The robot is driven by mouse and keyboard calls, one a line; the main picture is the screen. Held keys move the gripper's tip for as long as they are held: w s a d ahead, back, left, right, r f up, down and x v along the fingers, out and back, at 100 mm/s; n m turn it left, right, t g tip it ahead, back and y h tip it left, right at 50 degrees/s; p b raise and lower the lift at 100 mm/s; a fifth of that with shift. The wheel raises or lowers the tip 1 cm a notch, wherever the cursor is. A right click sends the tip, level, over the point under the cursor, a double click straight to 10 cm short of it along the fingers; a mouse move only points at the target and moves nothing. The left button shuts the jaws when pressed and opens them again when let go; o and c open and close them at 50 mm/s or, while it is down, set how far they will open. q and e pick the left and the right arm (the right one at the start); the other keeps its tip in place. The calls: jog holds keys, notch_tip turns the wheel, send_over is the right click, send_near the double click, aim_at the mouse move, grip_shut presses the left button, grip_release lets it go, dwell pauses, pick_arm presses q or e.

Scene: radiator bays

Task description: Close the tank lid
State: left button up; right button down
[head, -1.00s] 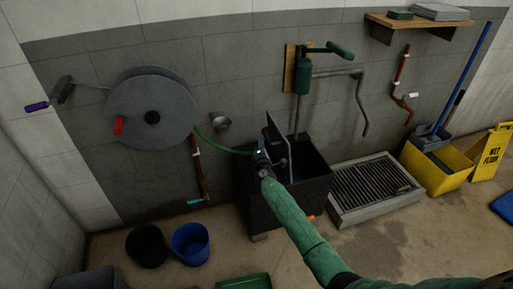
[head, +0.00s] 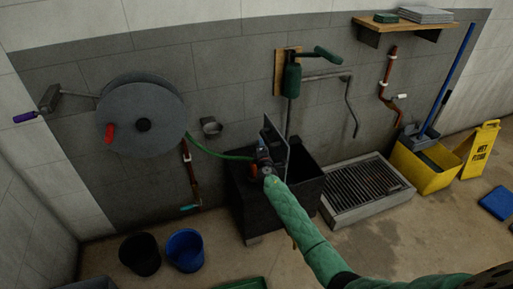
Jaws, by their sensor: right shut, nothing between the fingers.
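The tank (head: 255,205) is a dark open-topped box on the floor against the back wall. Its dark lid (head: 275,140) stands raised, close to upright, and the right part of the tank's opening shows. My right gripper (head: 263,152) is shut and empty. It is over the left part of the tank, in front of the lid's lower part, and hides some of it. I cannot tell whether it touches the lid. My left gripper is not in view.
A hose reel (head: 165,110) on the wall has a green hose (head: 212,154) running toward the tank. A green pump (head: 292,80) is mounted above the tank. A floor grate (head: 365,190) lies to the right. Black (head: 140,255) and blue (head: 185,250) buckets stand left. A yellow mop bucket (head: 425,168) stands farther right.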

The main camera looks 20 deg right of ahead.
aim_at(276, 138)
jog(key=d+m, duration=0.1)
jog(key=d, duration=0.1)
jog(key=d+r+m+p, duration=0.1)
jog(key=d, duration=0.1)
jog(key=d+m+p, duration=0.1)
jog(key=d, duration=0.2)
jog(key=shift+w+r+g, duration=0.1)
jog(key=shift+r+g, duration=0.2)
jog(key=shift+g, duration=0.1)
pick_arm(q)
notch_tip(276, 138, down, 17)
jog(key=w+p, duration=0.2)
jog(key=p, duration=0.1)
pick_arm(e)
jog(key=d+f+m+g+y, duration=0.15)
jog(key=d+m, duration=0.35)
jog(key=d, duration=0.6)
pick_arm(q)
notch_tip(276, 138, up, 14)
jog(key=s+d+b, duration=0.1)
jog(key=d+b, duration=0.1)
jog(key=b, duration=0.5)
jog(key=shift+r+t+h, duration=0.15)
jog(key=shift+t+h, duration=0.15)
pick_arm(e)
jog(key=d+f+m+y, duration=0.2)
jog(key=d+f+m, duration=0.4)
jog(key=d+f, duration=0.5)
jog(key=shift+w+f, duration=0.35)
jog(key=shift+f, duration=1.3)
